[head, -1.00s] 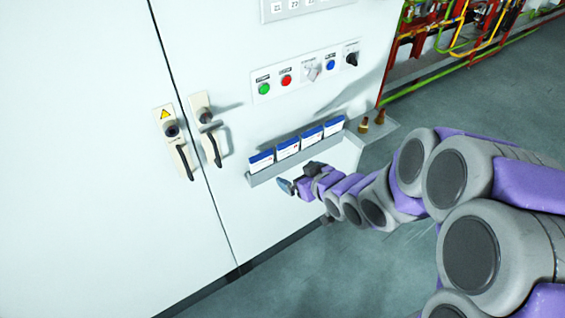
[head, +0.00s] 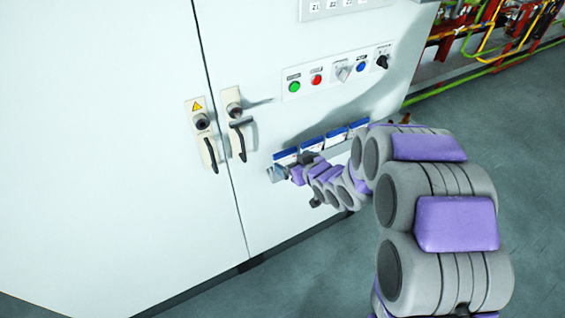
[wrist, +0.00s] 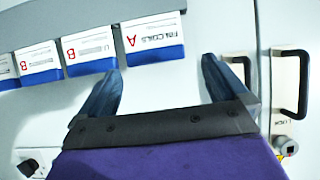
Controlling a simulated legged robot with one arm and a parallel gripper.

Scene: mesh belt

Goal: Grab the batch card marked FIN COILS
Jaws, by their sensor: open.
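The FIN COILS batch card (wrist: 152,36) is white with a blue band and a red letter A. It is the end card of the row, nearest the door handles, and in the head view (head: 285,155) it is the leftmost. My gripper (wrist: 160,72) is open and empty. In the wrist view the card lies just beyond the fingertips, left of the middle of the gap, and the left fingertip is close to its edge. In the head view my gripper (head: 277,174) is at the left end of the row. I cannot tell whether it touches the card.
Similar cards marked B (wrist: 88,48) stand beside it in the holder, partly hidden by my arm in the head view. Black door handles (head: 238,138) are on the cabinet to the left. Buttons and a switch panel (head: 338,71) are above. Open floor (head: 300,275) lies below.

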